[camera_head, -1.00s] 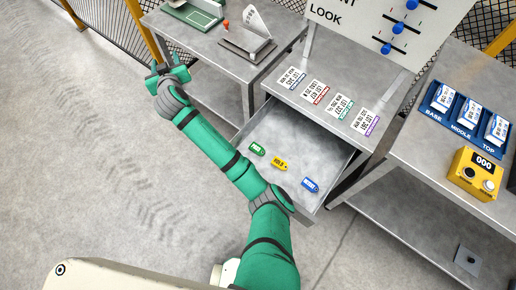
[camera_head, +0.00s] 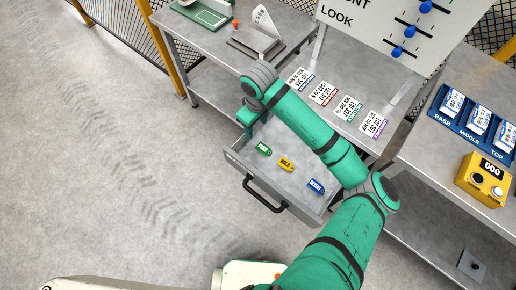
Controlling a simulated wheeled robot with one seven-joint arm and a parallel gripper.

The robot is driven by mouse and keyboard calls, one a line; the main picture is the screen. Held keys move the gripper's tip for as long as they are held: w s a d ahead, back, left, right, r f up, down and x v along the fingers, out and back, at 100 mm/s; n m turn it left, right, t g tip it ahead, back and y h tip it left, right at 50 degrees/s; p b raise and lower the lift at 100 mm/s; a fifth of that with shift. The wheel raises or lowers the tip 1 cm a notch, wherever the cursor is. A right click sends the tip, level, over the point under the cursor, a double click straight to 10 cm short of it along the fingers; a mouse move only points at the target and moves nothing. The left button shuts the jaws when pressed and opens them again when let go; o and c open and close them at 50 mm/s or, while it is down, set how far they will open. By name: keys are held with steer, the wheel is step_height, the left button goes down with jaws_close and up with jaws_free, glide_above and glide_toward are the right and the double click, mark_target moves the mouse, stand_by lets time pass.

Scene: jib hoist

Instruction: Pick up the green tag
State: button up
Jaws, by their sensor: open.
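The green tag (camera_head: 263,149) lies flat in the open drawer (camera_head: 235,158), at the left of a row of three tags. A yellow tag (camera_head: 286,164) and a blue tag (camera_head: 316,186) lie to its right. My gripper (camera_head: 245,124) points down over the drawer's far left corner, beyond and slightly left of the green tag and apart from it in the picture. It is open and holds nothing that I can see. Its fingertips are small and partly hidden, and their height above the drawer is unclear.
The drawer's black handle (camera_head: 264,196) faces the open floor. Several lot cards (camera_head: 350,107) lie on the table above the drawer. A blue tray (camera_head: 447,118) and a yellow counter box (camera_head: 484,179) stand on the right table. My arm crosses over the drawer's right side.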

steer(key=s+d+g, duration=0.1)
steer(key=s+d, duration=0.1)
glide_above(262, 147)
steer(key=f, duration=0.5)
steer(key=shift+s, duration=0.25)
steer(key=shift+w+f, duration=0.15)
steer(key=shift+f, duration=2.8)
steer(key=c, duration=1.1)
